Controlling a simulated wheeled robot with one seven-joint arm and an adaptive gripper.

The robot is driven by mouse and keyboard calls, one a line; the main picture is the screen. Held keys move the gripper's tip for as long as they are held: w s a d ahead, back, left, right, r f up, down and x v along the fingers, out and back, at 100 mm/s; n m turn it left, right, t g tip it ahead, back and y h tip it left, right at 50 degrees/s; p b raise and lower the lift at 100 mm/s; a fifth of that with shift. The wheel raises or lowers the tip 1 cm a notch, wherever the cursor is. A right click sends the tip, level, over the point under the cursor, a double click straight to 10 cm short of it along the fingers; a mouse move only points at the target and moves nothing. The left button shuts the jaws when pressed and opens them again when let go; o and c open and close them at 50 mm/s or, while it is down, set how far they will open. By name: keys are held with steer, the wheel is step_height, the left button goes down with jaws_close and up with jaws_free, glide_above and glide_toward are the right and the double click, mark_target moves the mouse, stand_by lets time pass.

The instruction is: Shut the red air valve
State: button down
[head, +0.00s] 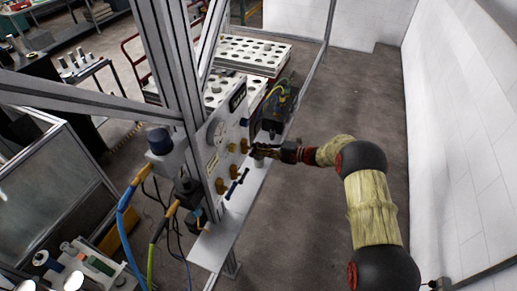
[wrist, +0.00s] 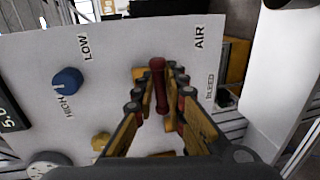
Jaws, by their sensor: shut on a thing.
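The red air valve handle (wrist: 157,88) is in the middle of the wrist view, on a pale panel (wrist: 40,50) beside the label AIR. It is a short red bar that runs up and down in the picture. My gripper (wrist: 160,80) has one finger on each side of the handle and is shut on it. In the head view my gripper (head: 262,151) is at the face of the panel (head: 213,150), and I cannot make out the red handle there. The brass valve body is partly hidden behind the fingers.
A blue knob (wrist: 67,81) sits between the LOW and HIGH labels. A lever with blue ends (head: 236,184) is on the panel below my gripper. A metal frame post (head: 180,70) and hoses stand left. Open floor (head: 350,95) lies right, before a white wall (head: 460,130).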

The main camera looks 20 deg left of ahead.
steer(key=c, duration=1.8)
jaws_free()
steer(key=shift+c, duration=0.2)
steer(key=shift+d, duration=0.1)
steer(key=w+v, duration=0.1)
steer(key=v, duration=1)
steer(key=shift+s+d, duration=0.4)
steer(key=shift+s, duration=0.1)
